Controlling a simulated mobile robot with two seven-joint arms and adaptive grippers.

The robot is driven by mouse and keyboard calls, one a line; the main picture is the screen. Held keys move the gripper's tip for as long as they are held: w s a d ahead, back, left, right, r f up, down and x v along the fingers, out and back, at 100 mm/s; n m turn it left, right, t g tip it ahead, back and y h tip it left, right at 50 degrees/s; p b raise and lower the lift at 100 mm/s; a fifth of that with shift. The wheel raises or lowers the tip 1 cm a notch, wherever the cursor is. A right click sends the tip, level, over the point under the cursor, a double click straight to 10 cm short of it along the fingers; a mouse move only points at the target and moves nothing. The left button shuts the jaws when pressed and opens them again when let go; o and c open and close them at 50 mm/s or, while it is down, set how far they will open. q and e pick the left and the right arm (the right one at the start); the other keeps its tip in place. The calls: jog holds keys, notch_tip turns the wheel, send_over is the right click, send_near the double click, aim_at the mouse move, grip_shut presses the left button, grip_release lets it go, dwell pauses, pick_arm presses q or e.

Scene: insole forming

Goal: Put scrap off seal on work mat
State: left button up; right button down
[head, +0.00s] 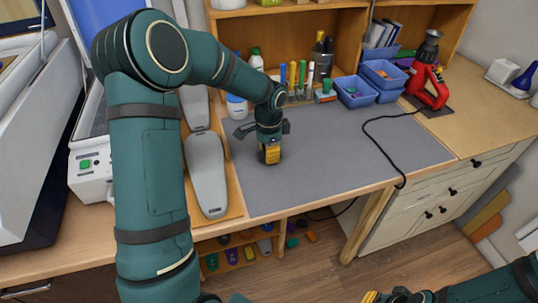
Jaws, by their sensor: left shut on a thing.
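My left gripper (270,157) points down over the left part of the grey work mat (350,165). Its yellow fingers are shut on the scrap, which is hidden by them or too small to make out. The fingertips are at or just above the mat; I cannot tell whether they touch it. My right gripper (384,297) shows only partly at the bottom edge, away from the table, and its opening is unclear. The seal cannot be made out; my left arm covers part of the white machine (90,165) at the left.
Grey insole forms (207,175) lie left of the mat. Pens and bottles stand behind it, with blue bins (355,91) and a red tool (428,80) at the back right. A black cable (378,148) crosses the mat's right part. The mat's middle is clear.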

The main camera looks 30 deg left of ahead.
pick_arm(q)
jog(key=shift+f, duration=0.25)
jog(key=shift+f, duration=0.2)
jog(key=o, duration=0.6)
jog(key=shift+o, duration=0.2)
jog(key=shift+r, duration=0.15)
notch_tip(320, 180, up, 12)
jog(key=p, duration=0.2)
jog(key=shift+p, duration=0.3)
jog(key=shift+r, duration=0.1)
